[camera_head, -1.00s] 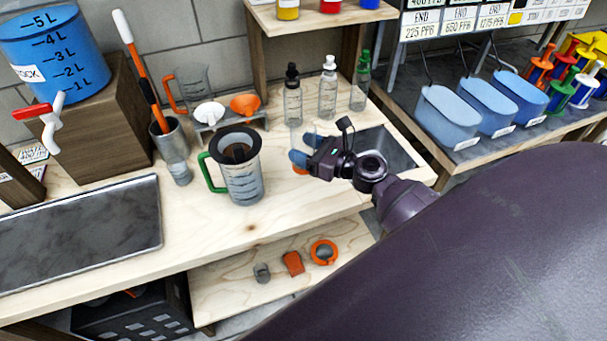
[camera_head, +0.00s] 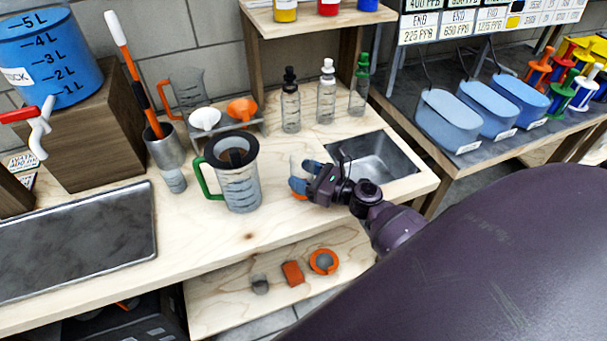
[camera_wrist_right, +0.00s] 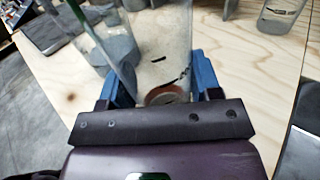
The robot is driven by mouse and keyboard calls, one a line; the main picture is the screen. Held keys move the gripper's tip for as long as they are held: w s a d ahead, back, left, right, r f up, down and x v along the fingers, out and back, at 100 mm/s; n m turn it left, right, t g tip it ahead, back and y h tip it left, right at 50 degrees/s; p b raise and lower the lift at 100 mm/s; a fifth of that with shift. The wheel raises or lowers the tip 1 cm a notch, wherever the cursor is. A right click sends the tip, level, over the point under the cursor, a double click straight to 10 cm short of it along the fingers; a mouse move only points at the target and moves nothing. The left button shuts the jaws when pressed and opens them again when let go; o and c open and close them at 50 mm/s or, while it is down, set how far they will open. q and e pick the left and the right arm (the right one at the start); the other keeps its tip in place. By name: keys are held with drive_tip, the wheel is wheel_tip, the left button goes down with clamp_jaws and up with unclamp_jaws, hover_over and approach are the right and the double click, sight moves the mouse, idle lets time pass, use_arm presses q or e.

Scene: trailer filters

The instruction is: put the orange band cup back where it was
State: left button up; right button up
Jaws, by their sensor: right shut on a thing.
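The orange band cup (camera_head: 297,164) is a clear cup with a bit of orange low on it, mostly hidden by my gripper in the head view. In the wrist view the clear cup (camera_wrist_right: 162,60) stands between the blue fingers, with a reddish-orange round patch near its bottom. I cannot tell whether the cup touches the bench. My left gripper is not in view.
Several dropper bottles (camera_head: 326,98) stand behind the gripper. A small clear cup (camera_head: 174,181) stands by a metal holder (camera_head: 165,148) at left. A lower shelf (camera_head: 220,300) holds an orange ring (camera_head: 323,261) and other small parts. The bench front is clear.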

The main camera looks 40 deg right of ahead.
drive_tip(key=shift+f, duration=0.2)
drive_tip(key=o, duration=1)
drive_tip(key=shift+o, duration=0.2)
drive_tip(key=shift+r, duration=0.1)
drive_tip(key=shift+s+r, duration=0.1)
drive_tip(key=shift+r, duration=0.1)
drive_tip(key=v, duration=1.2)
drive_tip(key=shift+d+b, duration=0.1)
drive_tip(key=shift+b, duration=0.25)
